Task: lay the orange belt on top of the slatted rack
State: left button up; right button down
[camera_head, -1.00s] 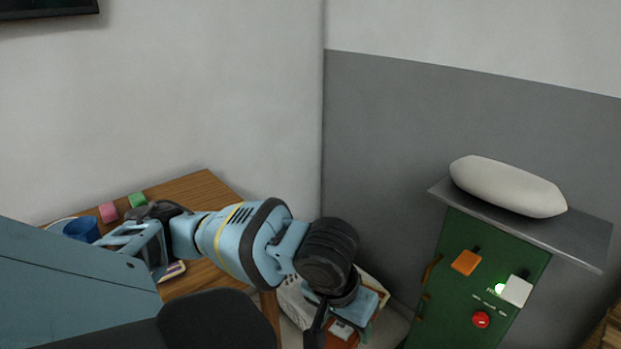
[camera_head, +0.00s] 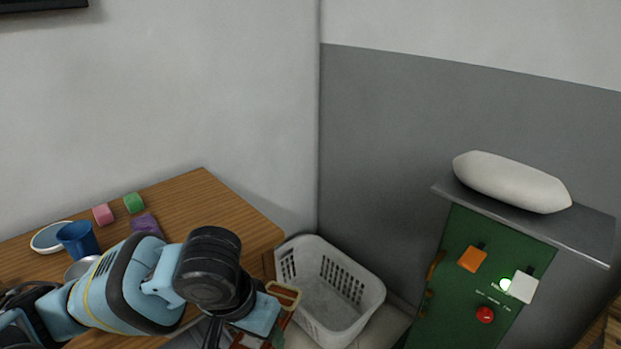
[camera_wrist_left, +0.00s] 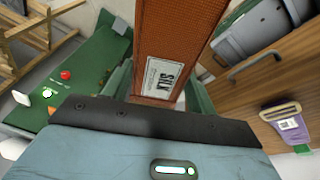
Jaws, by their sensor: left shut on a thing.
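My left gripper (camera_head: 255,325) is in front of the wooden table's right edge in the head view. In the left wrist view my left gripper (camera_wrist_left: 158,88) is shut on the orange belt (camera_wrist_left: 180,35), a rust-orange strip with a white label printed "SILK". In the head view the belt's buckle end (camera_head: 285,294) sticks out beside the gripper, and the rest is largely hidden by my arm. A wooden slatted frame, seemingly the rack (camera_wrist_left: 38,28), is at the upper left of the left wrist view. My right gripper is not in view.
A white laundry basket (camera_head: 365,290) stands right of the table (camera_head: 195,190). The table holds a blue cup (camera_head: 78,240), pink block (camera_head: 103,214), green block (camera_head: 133,203) and purple item (camera_head: 146,225). A green cabinet (camera_head: 450,275) with a white cushion (camera_head: 512,182) above stands right.

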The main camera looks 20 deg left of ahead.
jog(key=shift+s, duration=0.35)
